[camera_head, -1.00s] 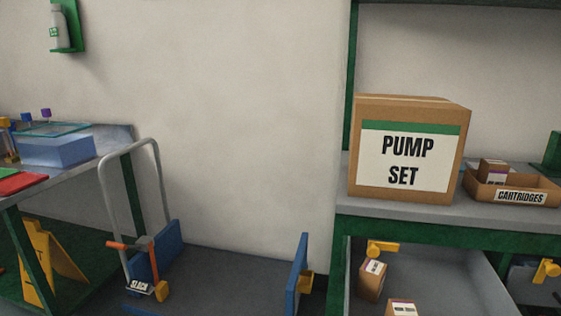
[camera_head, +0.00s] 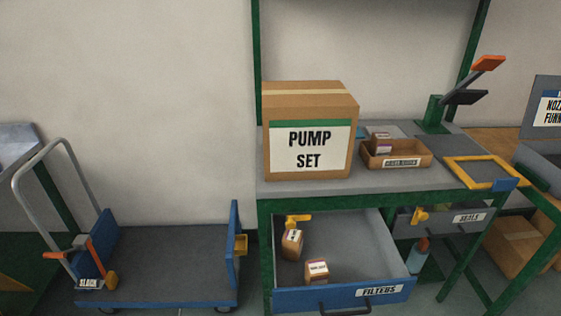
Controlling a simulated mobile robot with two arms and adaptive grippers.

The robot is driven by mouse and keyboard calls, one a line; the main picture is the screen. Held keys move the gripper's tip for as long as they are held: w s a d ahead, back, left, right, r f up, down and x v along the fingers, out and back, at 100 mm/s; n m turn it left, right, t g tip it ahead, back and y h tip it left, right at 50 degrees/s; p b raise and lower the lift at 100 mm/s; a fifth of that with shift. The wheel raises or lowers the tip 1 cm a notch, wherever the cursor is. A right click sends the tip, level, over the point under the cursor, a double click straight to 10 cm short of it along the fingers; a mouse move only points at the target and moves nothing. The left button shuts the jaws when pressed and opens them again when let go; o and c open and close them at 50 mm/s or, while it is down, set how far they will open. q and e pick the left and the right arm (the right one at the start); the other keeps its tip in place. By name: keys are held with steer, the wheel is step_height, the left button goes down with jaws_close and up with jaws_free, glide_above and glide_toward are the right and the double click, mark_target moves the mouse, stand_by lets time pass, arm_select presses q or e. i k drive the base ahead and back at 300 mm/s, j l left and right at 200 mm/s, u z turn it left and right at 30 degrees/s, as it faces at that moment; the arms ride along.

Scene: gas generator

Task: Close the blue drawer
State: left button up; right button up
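The blue drawer (camera_head: 343,296) has a blue front with a label reading FILTERS and a dark handle. It is pulled out from under the green-framed workbench (camera_head: 400,181). Two small boxes are inside, one box (camera_head: 291,244) near the back left and one box (camera_head: 316,271) near the front. A yellow piece (camera_head: 297,219) sits at the drawer's back left. Neither of my grippers is in the head view.
On the bench stand a PUMP SET carton (camera_head: 308,135) and a cartridge tray (camera_head: 397,158). A blue platform cart (camera_head: 165,262) stands on the floor at left. A bottle (camera_head: 418,256) stands below the SEALS drawer.

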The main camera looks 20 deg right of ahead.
mark_target(366, 268)
steer(key=z, duration=1.05)
